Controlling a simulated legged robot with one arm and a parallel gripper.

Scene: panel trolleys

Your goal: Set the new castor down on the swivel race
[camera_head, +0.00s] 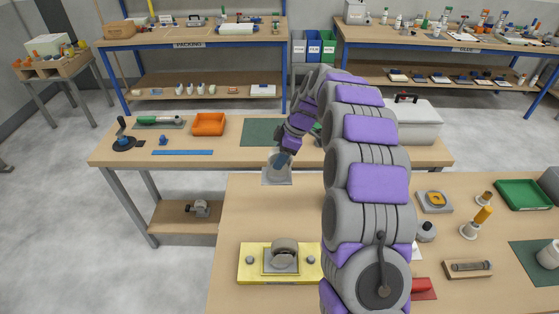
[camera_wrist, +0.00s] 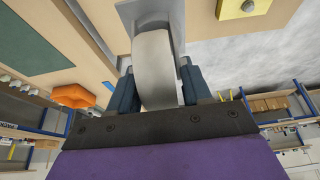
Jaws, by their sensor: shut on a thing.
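My gripper (camera_wrist: 160,88) is shut on a castor, its fingers on both sides of the pale grey wheel (camera_wrist: 154,62). The castor's grey plate (camera_wrist: 128,12) is partly hidden behind the wheel. In the head view my gripper (camera_head: 281,159) holds the castor (camera_head: 277,176) up near the gap between the two benches. A yellow base (camera_head: 249,275) on the near bench bears a grey square plate with a grey wheel-like part (camera_head: 285,248) and a knob on each side. Its corner shows in the wrist view (camera_wrist: 232,9). I cannot tell for certain which part is the swivel race.
The far bench holds an orange tray (camera_head: 209,123) and a blue ruler (camera_head: 182,153).

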